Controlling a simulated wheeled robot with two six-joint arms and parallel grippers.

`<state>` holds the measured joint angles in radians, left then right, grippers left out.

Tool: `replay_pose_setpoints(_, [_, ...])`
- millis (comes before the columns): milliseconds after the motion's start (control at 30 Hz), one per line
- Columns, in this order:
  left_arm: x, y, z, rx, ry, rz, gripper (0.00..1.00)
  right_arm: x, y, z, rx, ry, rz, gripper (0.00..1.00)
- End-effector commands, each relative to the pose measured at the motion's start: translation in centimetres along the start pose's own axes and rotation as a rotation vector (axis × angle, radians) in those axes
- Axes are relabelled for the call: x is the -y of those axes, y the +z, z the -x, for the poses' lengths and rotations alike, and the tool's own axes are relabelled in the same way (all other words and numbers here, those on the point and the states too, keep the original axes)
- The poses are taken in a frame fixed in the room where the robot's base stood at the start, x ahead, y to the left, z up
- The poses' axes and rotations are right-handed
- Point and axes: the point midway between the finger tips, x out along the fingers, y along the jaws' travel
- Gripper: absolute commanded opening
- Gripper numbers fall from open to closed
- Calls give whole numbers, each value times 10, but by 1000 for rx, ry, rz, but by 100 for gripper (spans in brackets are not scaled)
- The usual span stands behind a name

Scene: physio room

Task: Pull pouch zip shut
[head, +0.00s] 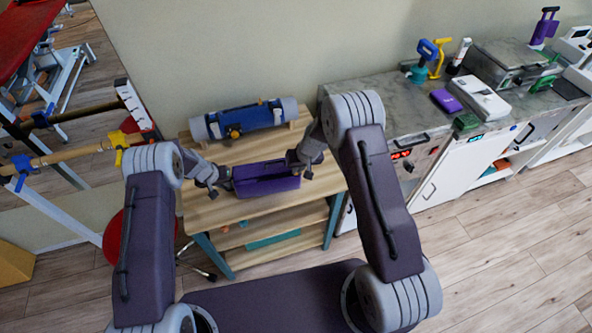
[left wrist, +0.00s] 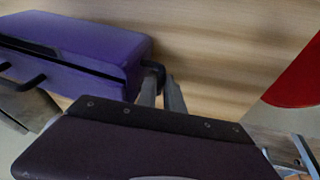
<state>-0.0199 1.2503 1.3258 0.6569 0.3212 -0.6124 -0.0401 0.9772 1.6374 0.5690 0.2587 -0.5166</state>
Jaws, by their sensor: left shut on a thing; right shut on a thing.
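The purple pouch (head: 266,186) lies on the wooden table, its long side running left to right in the head view. In the left wrist view the pouch (left wrist: 85,42) shows a dark slit along its side. My left gripper (head: 225,181) is at the pouch's left end. In the left wrist view its fingers (left wrist: 164,88) are shut on a small dark tab (left wrist: 153,74) at the pouch's end. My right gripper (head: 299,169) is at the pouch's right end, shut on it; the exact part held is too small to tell. The zip pull cannot be made out.
A blue and grey roll (head: 244,120) lies on a wooden holder at the table's back. A grey counter (head: 390,105) with devices stands to the right. A red round thing (head: 113,240) is left of the table. The table's front strip (head: 255,210) is clear.

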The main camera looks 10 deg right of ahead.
Motion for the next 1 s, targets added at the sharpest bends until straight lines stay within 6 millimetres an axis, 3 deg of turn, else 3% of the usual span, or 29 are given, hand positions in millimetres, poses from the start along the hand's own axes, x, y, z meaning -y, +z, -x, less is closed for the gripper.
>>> replay_pose_setpoints(1000, [0,1,0,1,0,-3,0,41,0,-6,0,0,0,0])
